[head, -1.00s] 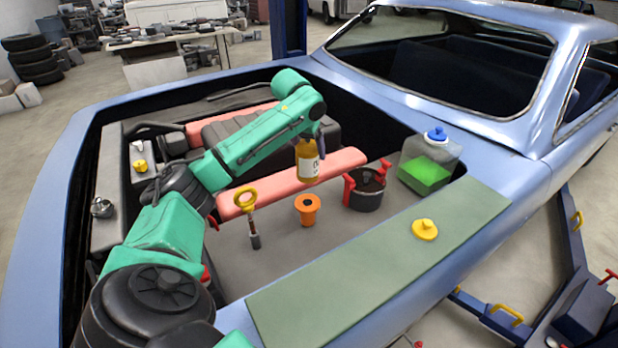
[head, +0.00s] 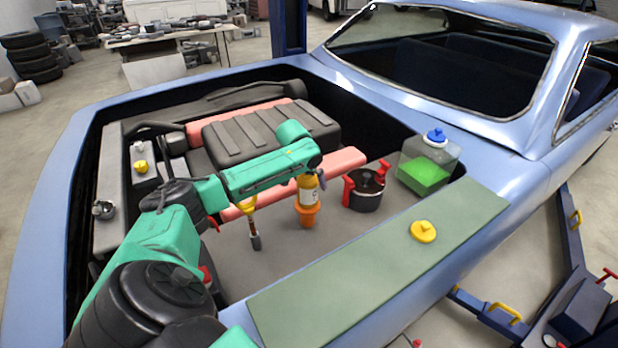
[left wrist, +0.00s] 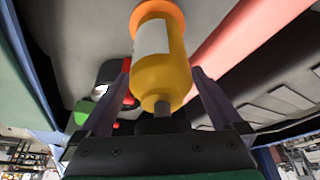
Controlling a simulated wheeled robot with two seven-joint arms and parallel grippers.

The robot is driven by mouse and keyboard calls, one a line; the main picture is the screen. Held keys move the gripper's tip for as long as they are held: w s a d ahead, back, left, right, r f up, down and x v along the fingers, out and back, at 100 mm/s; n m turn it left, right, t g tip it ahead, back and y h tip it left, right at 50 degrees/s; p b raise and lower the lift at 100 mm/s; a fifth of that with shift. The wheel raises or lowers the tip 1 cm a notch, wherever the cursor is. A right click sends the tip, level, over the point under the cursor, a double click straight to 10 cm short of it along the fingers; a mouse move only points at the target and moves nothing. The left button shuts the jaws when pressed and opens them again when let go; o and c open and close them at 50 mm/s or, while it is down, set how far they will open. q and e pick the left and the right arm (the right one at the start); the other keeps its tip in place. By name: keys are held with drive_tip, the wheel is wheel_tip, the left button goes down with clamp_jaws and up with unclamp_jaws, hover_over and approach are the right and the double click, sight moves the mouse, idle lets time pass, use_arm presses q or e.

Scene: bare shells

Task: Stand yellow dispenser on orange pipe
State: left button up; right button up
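The yellow dispenser (head: 308,189), an amber bottle with a white label, stands upright on top of the orange pipe (head: 307,215), which is a flanged piece on the grey bay floor. Both also show in the left wrist view, the dispenser (left wrist: 160,70) in the middle and the pipe's orange rim (left wrist: 152,8) behind its base. My left gripper (head: 314,168) is at the dispenser's upper part. In the left wrist view its fingers (left wrist: 160,82) stand on either side of the bottle with narrow gaps showing. My right gripper is not in view.
A black pot with red handles (head: 367,189) stands right of the pipe. A yellow-handled tool (head: 254,232) is at the left, partly behind my arm. A green-filled jug (head: 428,168) is at the right. A yellow lid (head: 423,232) lies on the green mat (head: 370,262).

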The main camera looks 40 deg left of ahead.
use_arm(q)
drive_tip(key=b+v, duration=0.2)
drive_tip(key=v, duration=1)
